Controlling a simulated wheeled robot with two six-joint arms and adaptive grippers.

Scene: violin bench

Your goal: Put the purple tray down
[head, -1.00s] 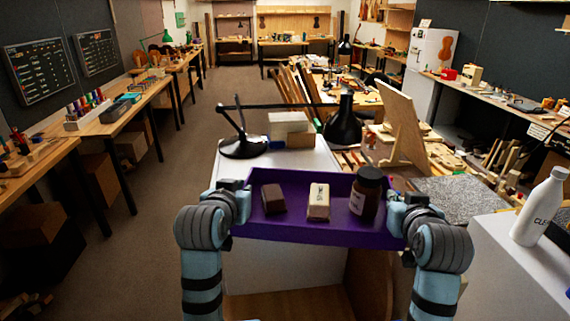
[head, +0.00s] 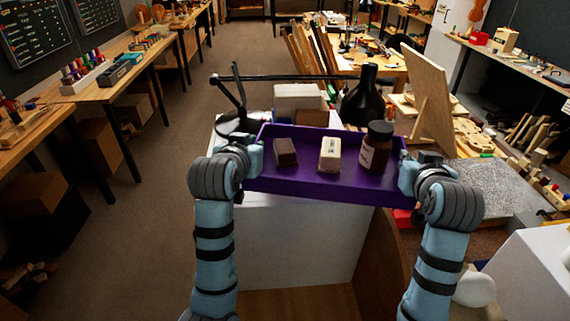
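The purple tray (head: 310,186) is in the middle of the head view, close to level. It carries a dark brown block (head: 285,152), a cream block (head: 330,155) and a brown jar with a label (head: 376,147). My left gripper (head: 254,158) is at the tray's left end and my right gripper (head: 408,177) at its right end. Both appear shut on its end walls, though the fingertips are partly hidden. The tray is in front of and over a white-topped bench (head: 300,225); whether it touches the top cannot be told.
A leaning wooden board (head: 430,95) is behind at right. A white surface (head: 535,270) is at the lower right. Open floor (head: 165,220) lies at left.

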